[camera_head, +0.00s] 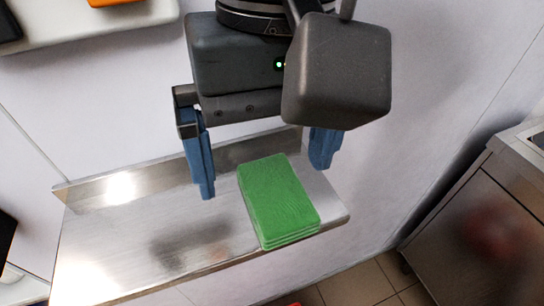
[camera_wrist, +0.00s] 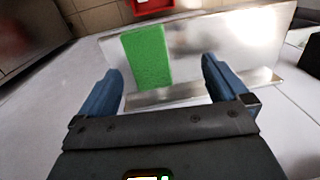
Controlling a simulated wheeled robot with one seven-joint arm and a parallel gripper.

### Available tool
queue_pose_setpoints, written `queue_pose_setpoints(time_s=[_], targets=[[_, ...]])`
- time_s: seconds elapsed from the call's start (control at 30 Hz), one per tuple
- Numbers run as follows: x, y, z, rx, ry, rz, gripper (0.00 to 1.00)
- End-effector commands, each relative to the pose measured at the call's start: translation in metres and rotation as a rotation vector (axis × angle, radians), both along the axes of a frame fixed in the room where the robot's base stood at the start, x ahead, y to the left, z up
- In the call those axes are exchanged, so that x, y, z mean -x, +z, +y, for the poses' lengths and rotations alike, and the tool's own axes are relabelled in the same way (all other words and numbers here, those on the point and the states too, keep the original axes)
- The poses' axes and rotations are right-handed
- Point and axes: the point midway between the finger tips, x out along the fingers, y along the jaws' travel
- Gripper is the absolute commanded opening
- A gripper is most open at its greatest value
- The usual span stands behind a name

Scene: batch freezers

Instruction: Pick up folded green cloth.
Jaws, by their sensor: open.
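The folded green cloth (camera_head: 277,199) lies flat as a thick layered rectangle on the right end of a metal shelf (camera_head: 140,240) in the head view. It also shows in the wrist view (camera_wrist: 147,56), between and beyond the fingers, nearer the left one. My gripper (camera_head: 264,178) is open and empty, with its blue fingers spread wide. In the head view the fingers appear on either side of the cloth's far end, seemingly above the shelf. I cannot tell the exact height. No contact with the cloth shows.
A raised lip (camera_head: 80,188) runs along the shelf's back against the white wall. The shelf's left part is bare. A steel cabinet (camera_head: 480,225) stands at the right. A white upper shelf (camera_head: 70,28) holds an orange item at the top left. A red object (camera_wrist: 152,6) shows beyond the shelf.

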Motion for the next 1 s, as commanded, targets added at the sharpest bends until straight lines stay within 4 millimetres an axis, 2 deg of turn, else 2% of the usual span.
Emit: queue_pose_setpoints(time_s=[0.13, 0.47, 0.8, 1.0], targets=[[-0.008, -0.003, -0.011, 0.059, 0.009, -0.04, 1.0], [-0.01, -0.033, -0.012, 0.06, 0.009, -0.038, 1.0], [-0.013, -0.075, -0.013, 0.058, 0.008, -0.038, 1.0], [-0.013, -0.079, -0.012, 0.057, 0.009, -0.039, 1.0]])
